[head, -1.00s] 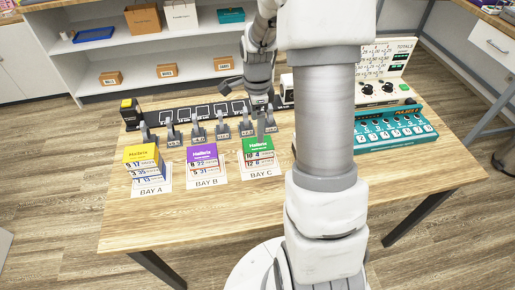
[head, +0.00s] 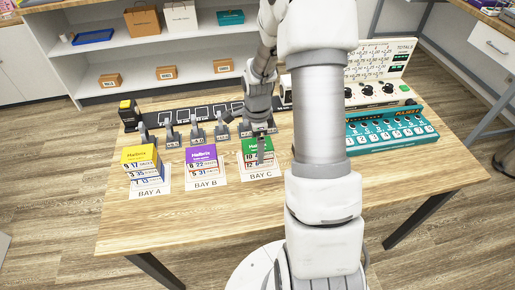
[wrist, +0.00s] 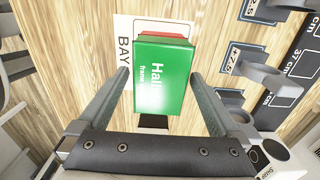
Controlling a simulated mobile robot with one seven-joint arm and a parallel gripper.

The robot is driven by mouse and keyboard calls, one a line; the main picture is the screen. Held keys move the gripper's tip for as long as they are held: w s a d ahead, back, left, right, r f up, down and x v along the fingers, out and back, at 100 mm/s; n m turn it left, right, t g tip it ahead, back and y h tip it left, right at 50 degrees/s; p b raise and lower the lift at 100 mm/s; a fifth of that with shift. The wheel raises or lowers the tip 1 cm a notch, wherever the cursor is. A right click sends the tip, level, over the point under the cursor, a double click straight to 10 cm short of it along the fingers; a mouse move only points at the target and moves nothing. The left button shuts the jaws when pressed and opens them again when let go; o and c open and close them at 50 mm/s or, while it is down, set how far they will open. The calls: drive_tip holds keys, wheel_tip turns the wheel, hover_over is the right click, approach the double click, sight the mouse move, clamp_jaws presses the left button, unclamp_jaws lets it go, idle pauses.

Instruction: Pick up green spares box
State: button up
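The green spares box (head: 255,147) is the top box of the stack on the BAY C card (head: 261,174). In the wrist view the green box (wrist: 162,75) lies between my fingers, with a reddish box edge (wrist: 165,35) showing beyond it. My gripper (head: 262,150) is over the stack and hides part of it in the head view. In the wrist view my gripper (wrist: 160,85) is open, with a finger on each side of the green box and a gap visible on both sides. I cannot tell the exact height of the fingertips.
A yellow-topped stack (head: 139,158) stands on BAY A and a purple-topped stack (head: 201,157) on BAY B. Behind them is a row of grey clips (head: 196,134) along a black rail. A teal device (head: 390,132) stands at the right. The front of the table is clear.

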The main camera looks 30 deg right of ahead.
drive_tip(key=c, duration=1.3)
drive_tip(key=shift+r, duration=0.15)
